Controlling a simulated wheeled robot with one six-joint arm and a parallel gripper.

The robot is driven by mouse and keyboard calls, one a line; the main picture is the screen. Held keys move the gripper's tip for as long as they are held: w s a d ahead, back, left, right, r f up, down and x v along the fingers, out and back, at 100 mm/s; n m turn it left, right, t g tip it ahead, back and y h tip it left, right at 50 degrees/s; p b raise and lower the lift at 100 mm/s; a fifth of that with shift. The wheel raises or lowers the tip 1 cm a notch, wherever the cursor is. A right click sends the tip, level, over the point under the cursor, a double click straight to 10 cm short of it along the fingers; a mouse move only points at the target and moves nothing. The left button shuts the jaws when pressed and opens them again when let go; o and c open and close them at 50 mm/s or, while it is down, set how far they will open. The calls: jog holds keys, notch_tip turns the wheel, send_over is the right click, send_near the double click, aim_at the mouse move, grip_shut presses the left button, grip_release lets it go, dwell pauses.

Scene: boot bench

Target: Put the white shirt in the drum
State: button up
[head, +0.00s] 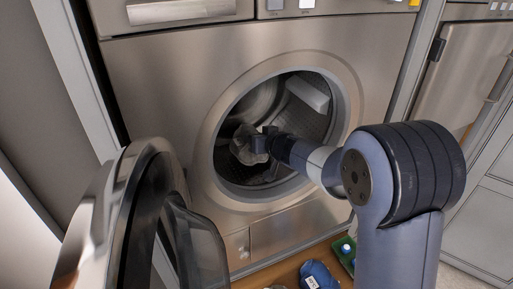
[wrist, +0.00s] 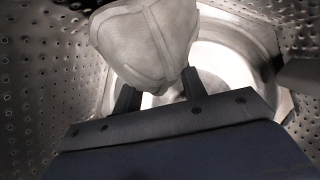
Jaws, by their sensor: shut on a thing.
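The drum (head: 308,118) is the open metal cavity of the front-loading washer, and its perforated wall fills the wrist view (wrist: 40,70). My gripper (head: 264,143) reaches through the round opening and is inside the drum. It is shut on the white shirt (head: 246,152), a crumpled pale bundle. In the wrist view the shirt (wrist: 150,38) is held up between the two dark fingers (wrist: 157,93). The shirt's far side is hidden. In the wrist view it shows clear space around it, and I cannot tell whether it touches the drum wall.
The washer door (head: 150,220) is swung open at the left front. A pale paddle (head: 308,94) sticks out inside the drum, at upper right. Below the washer, a blue item (head: 318,275) and a green tray (head: 345,252) rest on a wooden surface.

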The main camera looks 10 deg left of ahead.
jog(key=shift+f, duration=0.95)
jog(key=shift+w+a+f, duration=0.1)
jog(key=shift+w+a, duration=0.05)
jog(key=shift+w, duration=0.05)
jog(key=shift+f+b, duration=0.2)
jog(key=shift+b, duration=0.1)
jog(key=o, duration=1.1)
